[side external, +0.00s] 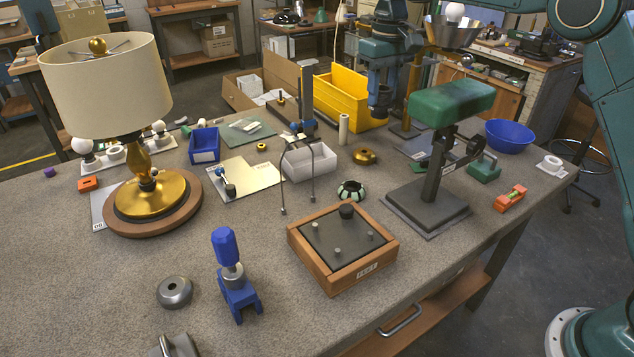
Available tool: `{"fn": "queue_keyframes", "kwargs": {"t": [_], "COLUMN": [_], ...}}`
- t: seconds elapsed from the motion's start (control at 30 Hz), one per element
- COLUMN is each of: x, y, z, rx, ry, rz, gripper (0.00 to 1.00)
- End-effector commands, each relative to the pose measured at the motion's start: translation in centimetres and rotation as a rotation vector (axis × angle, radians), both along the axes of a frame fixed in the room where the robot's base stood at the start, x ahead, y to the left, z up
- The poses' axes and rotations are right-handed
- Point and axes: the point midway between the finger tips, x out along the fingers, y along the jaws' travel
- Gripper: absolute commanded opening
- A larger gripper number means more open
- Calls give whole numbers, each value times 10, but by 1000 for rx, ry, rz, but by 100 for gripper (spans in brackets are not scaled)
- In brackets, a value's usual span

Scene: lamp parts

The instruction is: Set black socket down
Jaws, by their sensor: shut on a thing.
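My gripper (379,101) points down at the back of the bench, in front of a gold post and to the right of the yellow bin. It is shut on a small dark piece, which I take to be the black socket; its outline blends with the dark fingers. It appears to be held above the bench top. A wooden-framed fixture (306,262) with a dark plate stands at the front middle. A black cylindrical piece (347,211) stands at its back edge, and several small grey pegs rise from the plate.
A shaded lamp (105,90) stands at left. A green padded stand (452,105) is right of my gripper. A white bin (308,163), yellow bin (346,95), blue bowl (509,136) and blue clamp (237,290) stand around.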

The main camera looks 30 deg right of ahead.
Motion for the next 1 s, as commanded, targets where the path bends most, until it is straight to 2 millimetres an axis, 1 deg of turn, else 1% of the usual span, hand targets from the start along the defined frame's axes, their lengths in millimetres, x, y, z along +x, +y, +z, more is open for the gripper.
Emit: {"fn": "queue_keyframes", "kwargs": {"t": [0.1,0.37,0.47,0.57,0.6,0.67,0.7,0.87,1.0], "x": [0,1,-1,-5,-7,-11,-14,-27,-42], "y": [0,-59,-88,-121,-135,-154,-167,-213,-253], "z": [18,16,16,16,16,16,16,16,16], "rx": [0,0,0,0,0,0,0,0,0], "ry": [-4,-1,-1,-1,-1,0,1,0,0], "rz": [0,-136,-203,-280,-312,-358,-387,-498,-596], "gripper": [14,14,14,14,14,14,14,14,14]}}
